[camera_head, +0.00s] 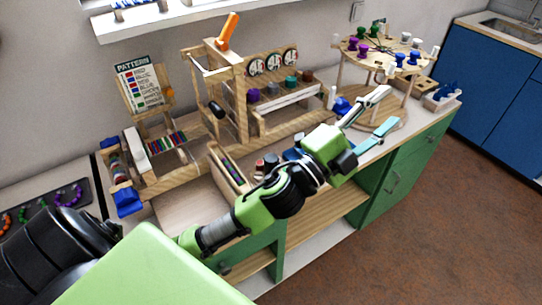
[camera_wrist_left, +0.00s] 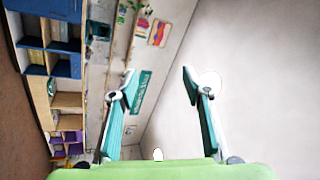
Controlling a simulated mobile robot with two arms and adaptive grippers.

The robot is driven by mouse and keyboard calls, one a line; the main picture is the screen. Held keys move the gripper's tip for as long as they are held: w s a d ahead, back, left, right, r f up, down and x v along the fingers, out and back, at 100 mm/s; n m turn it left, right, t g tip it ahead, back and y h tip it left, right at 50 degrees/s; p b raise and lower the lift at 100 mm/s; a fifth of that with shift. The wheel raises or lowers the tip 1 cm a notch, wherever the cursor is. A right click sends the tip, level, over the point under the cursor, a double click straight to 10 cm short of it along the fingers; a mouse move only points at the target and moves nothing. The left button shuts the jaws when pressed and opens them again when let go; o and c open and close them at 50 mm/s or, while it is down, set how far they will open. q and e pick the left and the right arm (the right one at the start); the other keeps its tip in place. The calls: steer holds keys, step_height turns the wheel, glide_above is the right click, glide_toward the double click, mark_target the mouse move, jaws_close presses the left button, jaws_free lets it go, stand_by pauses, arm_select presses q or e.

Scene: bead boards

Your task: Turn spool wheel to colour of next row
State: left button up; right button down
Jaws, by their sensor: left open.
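The spool wheel (camera_head: 403,49) is a round wooden disc raised on posts at the back right of the bench. Purple, green, blue and white spools stand around it. A wider round wooden base (camera_head: 375,118) lies below it. My left gripper (camera_head: 392,105) is open and empty, in front of and below the wheel disc, over the base. Its spread teal fingers also show in the left wrist view (camera_wrist_left: 158,72), with nothing between them. The pattern card (camera_head: 140,84) stands at the left with a list of colour words, too small to read surely. My right gripper is out of view.
A wooden bead loom (camera_head: 183,172) with an orange handle (camera_head: 228,31) stands left of the wheel. Coloured pots and dials sit on a rack (camera_head: 287,102). Blue pieces (camera_head: 447,91) lie at the right bench end. The wall (camera_wrist_left: 250,80) fills much of the wrist view.

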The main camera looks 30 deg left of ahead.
arm_select(q)
steer(key=s+d+r+m+g+h, duration=0.3)
steer(key=d+r+m+g+h, duration=0.35)
steer(key=d+m+h, duration=0.55)
steer(key=m+g+y, duration=1.4)
steer(key=m+y, duration=0.4)
steer(key=y, duration=0.2)
glide_above(271, 157)
step_height(271, 157, down, 15)
step_height(271, 157, down, 13)
steer(key=shift+f+p, duration=0.1)
steer(key=shift+p, duration=0.85)
steer(key=c, duration=1.1)
